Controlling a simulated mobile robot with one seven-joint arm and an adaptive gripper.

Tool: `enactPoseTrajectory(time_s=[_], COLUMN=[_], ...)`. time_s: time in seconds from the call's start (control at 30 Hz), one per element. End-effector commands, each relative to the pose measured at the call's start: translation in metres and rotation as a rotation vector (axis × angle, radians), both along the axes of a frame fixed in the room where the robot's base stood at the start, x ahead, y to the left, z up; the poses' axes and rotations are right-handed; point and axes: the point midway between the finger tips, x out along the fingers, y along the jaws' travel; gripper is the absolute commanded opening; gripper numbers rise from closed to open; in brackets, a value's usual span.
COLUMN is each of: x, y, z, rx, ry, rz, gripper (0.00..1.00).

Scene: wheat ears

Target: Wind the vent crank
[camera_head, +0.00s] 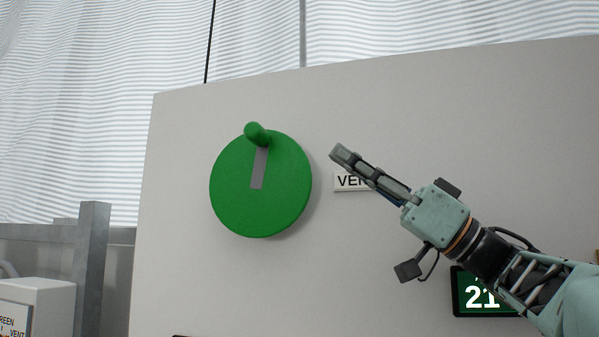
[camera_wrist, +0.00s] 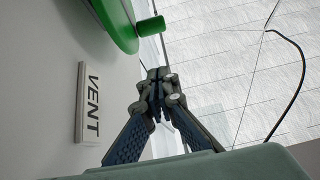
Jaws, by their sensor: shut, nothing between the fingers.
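The vent crank is a round green disc (camera_head: 235,190) on an upright pale panel in the head view. A grey bar (camera_head: 259,168) runs on its face up to a green knob (camera_head: 257,134) near the top of the disc. My gripper (camera_head: 340,153) is right of the disc, apart from the knob, its fingers pointing up and left. It is shut and empty. In the wrist view my gripper (camera_wrist: 158,75) shows closed fingertips, with the green knob (camera_wrist: 150,27) just beyond them and the disc (camera_wrist: 117,20) at upper left.
A white VENT label (camera_head: 350,182) is on the panel (camera_head: 190,270), partly behind my gripper. A dark display reading 21 (camera_head: 480,296) is at lower right, partly covered by my arm. A grey post (camera_head: 90,260) and white box (camera_head: 40,300) stand at left.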

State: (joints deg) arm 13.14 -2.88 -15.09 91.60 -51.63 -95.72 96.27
Motion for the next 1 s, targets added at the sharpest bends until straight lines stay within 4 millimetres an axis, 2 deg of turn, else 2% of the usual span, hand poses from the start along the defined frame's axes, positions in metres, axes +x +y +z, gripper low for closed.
enactPoseTrajectory(time_s=[0.1,0.37,0.6,1.0], x=[0.006,0.021,0.032,0.035], y=[0.019,0.060,0.089,0.097], z=[0.019,0.054,0.048,0.046], rx=[-0.002,-0.002,-0.001,-0.002], ry=[-0.001,-0.002,0.000,-0.001], rz=[0.004,0.001,-0.001,-0.003], gripper=[0.00,0.00,0.00,0.00])
